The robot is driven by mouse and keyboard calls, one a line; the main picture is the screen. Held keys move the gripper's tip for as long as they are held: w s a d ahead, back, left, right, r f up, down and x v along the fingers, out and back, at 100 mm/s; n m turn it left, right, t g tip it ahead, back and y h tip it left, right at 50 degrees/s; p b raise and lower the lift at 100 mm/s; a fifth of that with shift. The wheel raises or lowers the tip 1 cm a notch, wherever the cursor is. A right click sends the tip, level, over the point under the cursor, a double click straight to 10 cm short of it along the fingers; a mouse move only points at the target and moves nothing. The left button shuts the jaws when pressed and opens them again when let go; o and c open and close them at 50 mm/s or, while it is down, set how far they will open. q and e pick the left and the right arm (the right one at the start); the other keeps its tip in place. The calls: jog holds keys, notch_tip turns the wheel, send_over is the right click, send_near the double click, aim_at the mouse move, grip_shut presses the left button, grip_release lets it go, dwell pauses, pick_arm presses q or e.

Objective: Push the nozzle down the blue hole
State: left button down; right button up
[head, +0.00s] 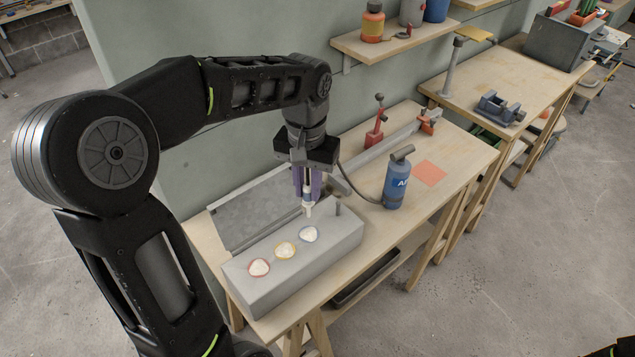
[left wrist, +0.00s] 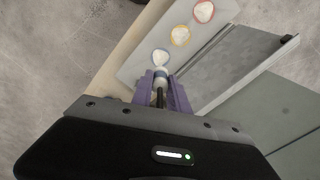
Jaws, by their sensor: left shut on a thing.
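A long grey block (head: 335,248) on the workbench has three ringed holes with whitish insides in its top: red (head: 259,267), yellow (head: 285,250) and blue (head: 309,234). My left gripper (head: 308,190), with purple fingers, is shut on a white nozzle (head: 308,209). The nozzle points down, its tip just above or near the blue hole in the head view; I cannot tell the exact gap. In the left wrist view, the nozzle (left wrist: 160,76) shows between the fingers, beside the blue hole (left wrist: 160,57). My right gripper is not in view.
A dark hose runs from near the nozzle to a blue bottle (head: 396,182) on the workbench (head: 458,160). A grey panel (head: 262,207) lies behind the block. An orange square (head: 429,173) lies to the right.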

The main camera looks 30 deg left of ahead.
aim_at(308, 199)
pick_arm(q)
jog(key=shift+f+b, duration=1.95)
jog(key=shift+f, duration=0.85)
jog(key=shift+f+b, duration=1.85)
jog(key=shift+f, duration=0.95)
dwell(0.3)
jog(key=c, duration=1.2)
grip_release()
jog(key=shift+r, duration=3.9)
